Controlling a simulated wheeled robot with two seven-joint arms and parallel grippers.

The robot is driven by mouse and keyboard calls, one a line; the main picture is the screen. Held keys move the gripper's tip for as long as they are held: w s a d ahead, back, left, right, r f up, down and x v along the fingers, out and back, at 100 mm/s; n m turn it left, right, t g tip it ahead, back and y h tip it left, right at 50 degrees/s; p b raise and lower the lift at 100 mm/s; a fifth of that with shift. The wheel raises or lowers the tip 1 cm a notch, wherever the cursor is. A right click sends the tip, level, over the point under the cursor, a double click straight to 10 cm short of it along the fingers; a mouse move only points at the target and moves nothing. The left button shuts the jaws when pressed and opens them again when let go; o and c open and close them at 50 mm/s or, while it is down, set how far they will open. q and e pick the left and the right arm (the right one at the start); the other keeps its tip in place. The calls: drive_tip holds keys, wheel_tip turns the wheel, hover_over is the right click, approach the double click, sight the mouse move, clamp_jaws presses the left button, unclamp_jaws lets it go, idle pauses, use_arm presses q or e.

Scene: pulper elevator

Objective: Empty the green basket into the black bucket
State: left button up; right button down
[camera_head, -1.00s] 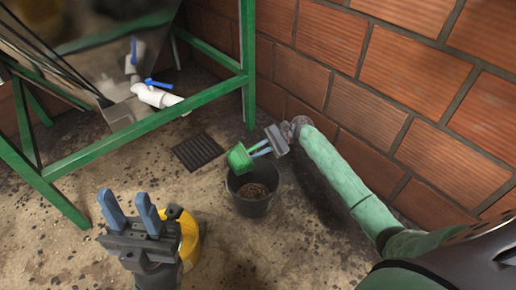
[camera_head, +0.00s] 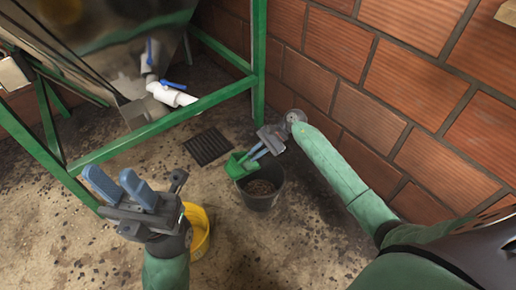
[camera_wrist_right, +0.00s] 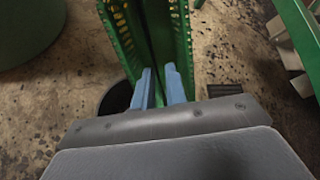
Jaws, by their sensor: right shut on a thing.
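The small green basket (camera_head: 238,166) is held tilted over the rim of the black bucket (camera_head: 262,203). My right gripper (camera_head: 256,153) is shut on the basket's edge, beside the brick wall. In the right wrist view its blue fingers (camera_wrist_right: 158,88) meet the basket's perforated green wall (camera_wrist_right: 178,30). Whether anything is left inside the basket cannot be told. Brown grainy material lies in the bucket. In the right wrist view, part of the dark bucket (camera_wrist_right: 112,98) shows behind the fingers. My left gripper (camera_head: 120,187) is open and empty, at the left, above the floor.
A yellow bucket (camera_head: 201,228) stands on the floor by my left gripper. A green metal frame (camera_head: 160,125) with white pipes and blue valves (camera_head: 168,92) stands at the back left. A dark floor grate (camera_head: 208,146) lies behind the bucket. A brick wall (camera_head: 375,110) bounds the right.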

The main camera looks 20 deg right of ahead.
drive_tip(key=shift+a+r+h+p, duration=0.35)
drive_tip(key=shift+h+p, duration=0.05)
drive_tip(key=shift+p, duration=0.3)
drive_tip(key=shift+a+f+h, duration=0.2)
drive_tip(key=shift+f+h, duration=0.05)
drive_tip(key=shift+h, duration=0.15)
drive_tip(key=a+h, duration=0.1)
drive_tip(key=h, duration=0.1)
drive_tip(key=a+f+h, duration=0.1)
drive_tip(key=a+h, duration=0.1)
drive_tip(key=a+f+t+h, duration=0.1)
drive_tip(key=h, duration=0.1)
drive_tip(key=shift+s+a+f+p, duration=0.2)
drive_tip(key=shift+s+p, duration=0.1)
drive_tip(key=shift+p, duration=0.1)
drive_tip(key=shift+s+a+f+h, duration=0.1)
drive_tip(key=shift+a+f+h, duration=0.25)
drive_tip(key=shift+f+h, duration=0.4)
drive_tip(key=shift+a+f+h, duration=0.35)
drive_tip(key=shift+f+h, duration=0.15)
drive_tip(key=shift+h, duration=0.45)
